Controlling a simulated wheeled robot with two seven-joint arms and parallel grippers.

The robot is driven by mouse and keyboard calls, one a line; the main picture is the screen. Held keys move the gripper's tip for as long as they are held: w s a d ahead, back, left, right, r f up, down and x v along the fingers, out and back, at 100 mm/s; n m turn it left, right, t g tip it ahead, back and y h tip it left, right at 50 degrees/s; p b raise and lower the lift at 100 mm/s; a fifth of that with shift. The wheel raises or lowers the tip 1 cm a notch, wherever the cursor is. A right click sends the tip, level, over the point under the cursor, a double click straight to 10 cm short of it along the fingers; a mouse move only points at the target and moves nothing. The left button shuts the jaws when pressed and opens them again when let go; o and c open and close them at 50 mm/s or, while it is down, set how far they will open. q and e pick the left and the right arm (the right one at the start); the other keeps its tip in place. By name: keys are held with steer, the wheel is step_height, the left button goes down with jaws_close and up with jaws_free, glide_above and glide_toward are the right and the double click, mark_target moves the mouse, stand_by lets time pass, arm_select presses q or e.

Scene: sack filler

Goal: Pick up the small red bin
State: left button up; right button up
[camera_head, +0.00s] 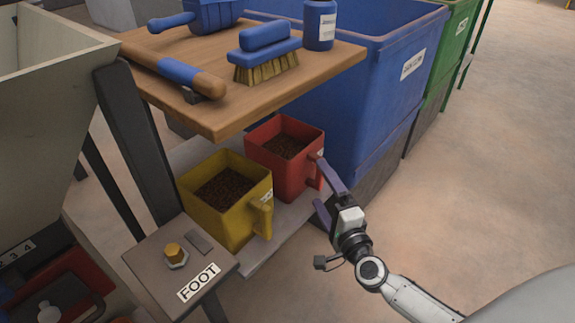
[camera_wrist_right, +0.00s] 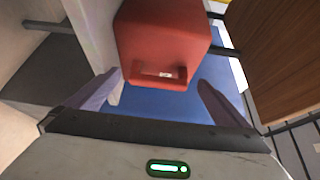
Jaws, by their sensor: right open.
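The small red bin (camera_head: 283,158) stands on a low grey shelf (camera_head: 281,229), filled with brown granules, its handle on the right side. My right gripper (camera_head: 326,187) is at the bin's handle side, with its fingers open and the handle roughly between or just beyond them; exact contact is unclear. In the right wrist view the red bin (camera_wrist_right: 163,37) is ahead of the two open fingers, with its handle (camera_wrist_right: 160,76) facing me and nothing gripped. My left gripper is out of view.
A yellow bin (camera_head: 216,222) of granules stands left of the red one. A wooden top (camera_head: 216,115) with brushes overhangs the shelf. A large blue bin (camera_head: 372,95) stands behind. A FOOT plate (camera_head: 150,262) is in front. Floor at right is clear.

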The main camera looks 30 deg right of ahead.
mark_target(317, 177)
steer(key=w, duration=0.2)
steer(key=w+d+b, duration=0.1)
steer(key=w, duration=0.1)
steer(key=shift+w, duration=0.35)
steer(key=c, duration=1.4)
steer(key=shift+r, duration=0.1)
